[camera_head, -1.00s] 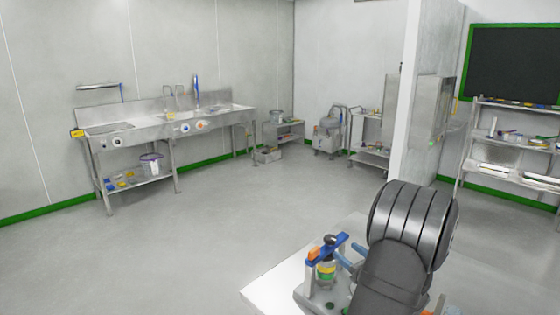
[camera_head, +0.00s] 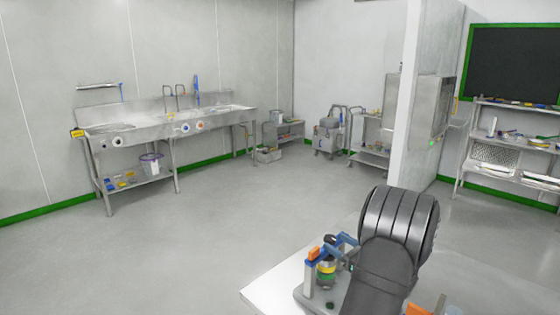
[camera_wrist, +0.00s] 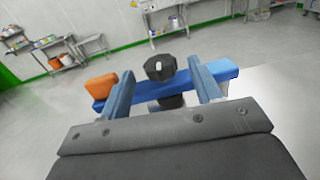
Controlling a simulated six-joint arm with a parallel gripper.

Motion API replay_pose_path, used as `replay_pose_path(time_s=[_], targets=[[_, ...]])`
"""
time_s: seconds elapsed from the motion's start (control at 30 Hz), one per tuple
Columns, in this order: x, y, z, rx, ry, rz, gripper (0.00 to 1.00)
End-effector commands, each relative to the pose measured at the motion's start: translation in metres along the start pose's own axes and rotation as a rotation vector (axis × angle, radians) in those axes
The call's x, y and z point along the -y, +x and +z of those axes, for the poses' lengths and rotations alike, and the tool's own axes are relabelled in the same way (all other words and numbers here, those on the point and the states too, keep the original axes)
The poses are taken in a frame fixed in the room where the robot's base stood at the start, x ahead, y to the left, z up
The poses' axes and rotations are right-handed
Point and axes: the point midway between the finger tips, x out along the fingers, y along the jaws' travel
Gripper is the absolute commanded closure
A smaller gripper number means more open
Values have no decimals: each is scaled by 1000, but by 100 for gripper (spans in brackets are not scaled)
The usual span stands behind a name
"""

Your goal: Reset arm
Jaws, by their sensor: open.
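My gripper (camera_wrist: 160,72) is open, with its two blue-grey fingers spread in the wrist view. A black knob (camera_wrist: 160,67) shows between the fingertips, above a blue bar (camera_wrist: 152,101) with an orange end block (camera_wrist: 101,86). The bar passes across behind the fingers; I cannot tell whether they touch it. In the head view the orange block (camera_head: 314,253) and a yellow-and-green banded part (camera_head: 326,272) stand on a grey base (camera_head: 311,297), left of my dark arm. My arm hides the right part of this fixture.
The fixture is on a white table (camera_head: 268,288) at the front. A steel sink bench (camera_head: 160,130) stands along the left wall. Steel carts stand at the back, and a loaded shelf rack (camera_head: 510,150) is at right. The grey floor (camera_head: 200,220) between is open.

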Motion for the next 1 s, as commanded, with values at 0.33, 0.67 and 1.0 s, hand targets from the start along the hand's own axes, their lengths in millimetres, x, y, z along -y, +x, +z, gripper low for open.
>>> replay_pose_path(time_s=[0.33, 0.67, 1.0], targets=[[1, -72, 0, 0, -1, -5, 42], [-8, -115, 3, 9, -3, -44, 42], [-35, -109, 4, 14, -4, -227, 42]])
